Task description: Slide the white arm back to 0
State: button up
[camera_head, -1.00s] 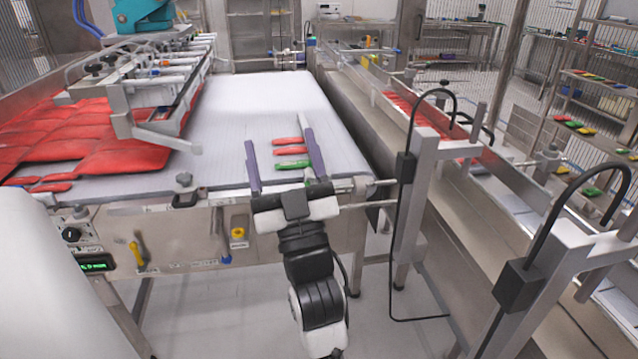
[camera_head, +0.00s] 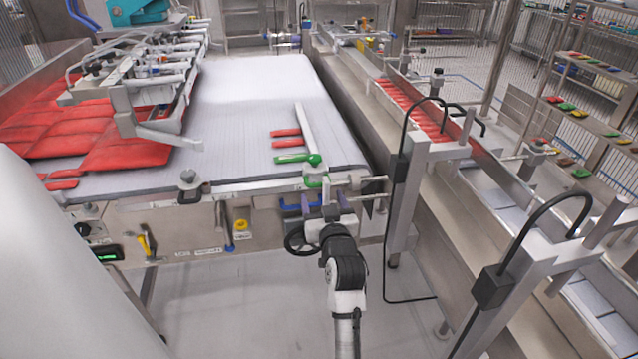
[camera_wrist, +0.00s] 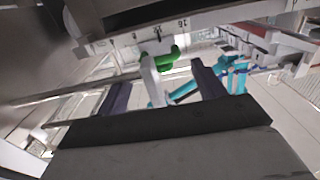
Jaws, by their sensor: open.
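The white arm (camera_head: 305,128) is a slim white bar. It lies across the right front of the white belt, with a green knob (camera_head: 314,160) near its front end. Whether the fingers touch the white piece cannot be told.
A black handwheel (camera_head: 302,238) is beside my wrist, and a blue part (camera_head: 300,208) is under the rail. Red packs (camera_head: 125,145) lie on the left of the belt. A metal post (camera_head: 405,200) with a black cable stands to the right.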

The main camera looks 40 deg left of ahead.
jog(key=shift+p+x, duration=0.55)
jog(key=shift+x, duration=1.85)
jog(key=c, duration=1.1)
jog(key=w+d+b, duration=0.5)
jog(key=w, duration=0.1)
jog(key=shift+w+d, duration=0.15)
jog(key=shift+d, duration=0.05)
jog(key=o, duration=1.1)
